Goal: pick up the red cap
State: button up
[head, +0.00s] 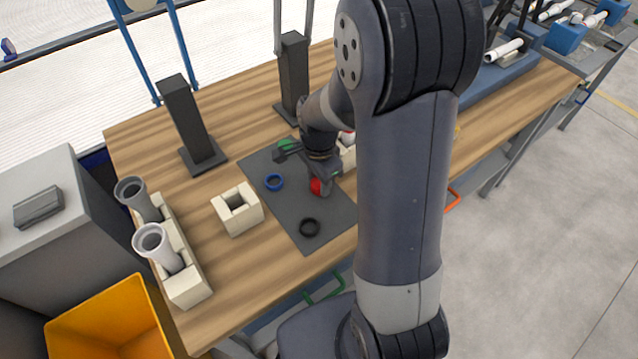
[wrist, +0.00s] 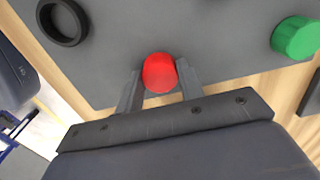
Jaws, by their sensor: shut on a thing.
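The red cap (wrist: 159,73) sits between the two fingertips of my gripper (wrist: 160,82) in the wrist view. The fingers are shut on it from both sides. In the head view the red cap (head: 316,187) shows at the tip of my gripper (head: 318,180), over the dark grey mat (head: 335,215). Whether the cap touches the mat or is a little above it, I cannot tell. Part of the cap is hidden by the gripper in the head view.
On the mat lie a blue ring (head: 273,182), a black ring (head: 310,227) and a green cap (head: 287,145). A cream block (head: 237,209) stands left of the mat. A cream rack (head: 187,287) holds grey pipes (head: 158,249). Two dark posts (head: 187,118) stand behind.

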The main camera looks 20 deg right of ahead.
jog(key=shift+c, duration=1.3)
